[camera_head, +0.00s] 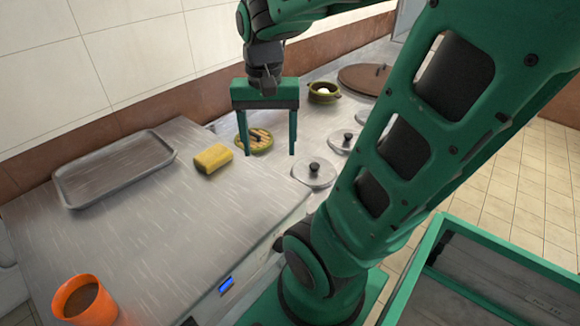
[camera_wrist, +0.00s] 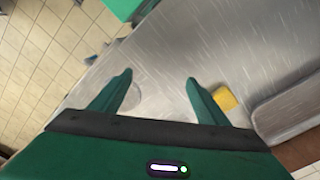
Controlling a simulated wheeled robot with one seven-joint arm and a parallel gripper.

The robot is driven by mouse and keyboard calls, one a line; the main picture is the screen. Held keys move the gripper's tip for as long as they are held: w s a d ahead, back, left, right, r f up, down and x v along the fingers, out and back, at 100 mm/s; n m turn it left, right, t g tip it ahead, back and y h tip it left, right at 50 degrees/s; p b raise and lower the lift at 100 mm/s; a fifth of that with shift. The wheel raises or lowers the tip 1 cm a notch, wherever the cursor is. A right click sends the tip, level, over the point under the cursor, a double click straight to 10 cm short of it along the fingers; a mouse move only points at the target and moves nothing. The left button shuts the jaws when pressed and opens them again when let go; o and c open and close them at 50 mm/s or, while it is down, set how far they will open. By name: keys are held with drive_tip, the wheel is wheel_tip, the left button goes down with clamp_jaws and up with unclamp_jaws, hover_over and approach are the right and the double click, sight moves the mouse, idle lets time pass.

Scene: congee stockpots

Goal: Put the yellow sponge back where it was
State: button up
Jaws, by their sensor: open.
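The yellow sponge (camera_head: 213,158) lies on the steel counter, between the metal tray and my gripper. In the wrist view the sponge (camera_wrist: 226,98) shows just right of the right finger, partly hidden by it. My gripper (camera_head: 268,152) is open and empty, pointing down above the counter to the right of the sponge. It also shows in the wrist view (camera_wrist: 158,76), with its two fingers well apart and nothing between them.
An empty metal tray (camera_head: 113,170) lies at the back left. An orange cup (camera_head: 84,301) stands at the front left. A green-rimmed bowl (camera_head: 254,141) sits behind my gripper. Lids with knobs (camera_head: 314,172) line the right side. The counter's middle is clear.

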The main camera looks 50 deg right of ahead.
drive_tip(key=s+f+n, duration=0.1)
drive_tip(key=s, duration=0.1)
drive_tip(key=s+f+n, duration=0.1)
drive_tip(key=s, duration=0.2)
drive_tip(key=s+f+n, duration=0.1)
drive_tip(key=s, duration=0.1)
drive_tip(key=shift+s+f+n, duration=0.2)
drive_tip(key=shift+n, duration=0.2)
idle(0.7)
